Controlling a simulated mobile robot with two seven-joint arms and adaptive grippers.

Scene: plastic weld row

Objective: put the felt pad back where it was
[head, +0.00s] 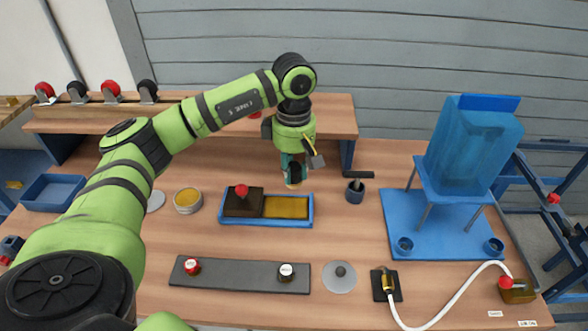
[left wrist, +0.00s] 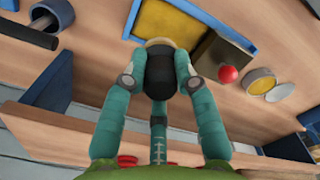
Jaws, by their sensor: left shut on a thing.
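My left gripper (head: 293,178) is shut on a black, rounded thing with a pale cream bottom edge, which may be the felt pad (head: 293,184). In the left wrist view, the fingers (left wrist: 160,80) press on its black body (left wrist: 160,76) from both sides. Its underside is hidden. It is over the bench, just behind the right end of a blue tray (head: 267,224); I cannot tell whether it touches the bench. The tray holds a yellow panel (head: 286,207) and a dark brown block (head: 243,205) with a red knob. My right gripper is out of view.
A round tin (head: 188,201) and a grey disc (head: 155,201) lie left of the tray. A blue cup (head: 355,194) with a black-handled tool stands right. A grey strip (head: 240,275) and knobbed disc (head: 339,278) lie in front. A raised shelf (head: 200,118) runs behind.

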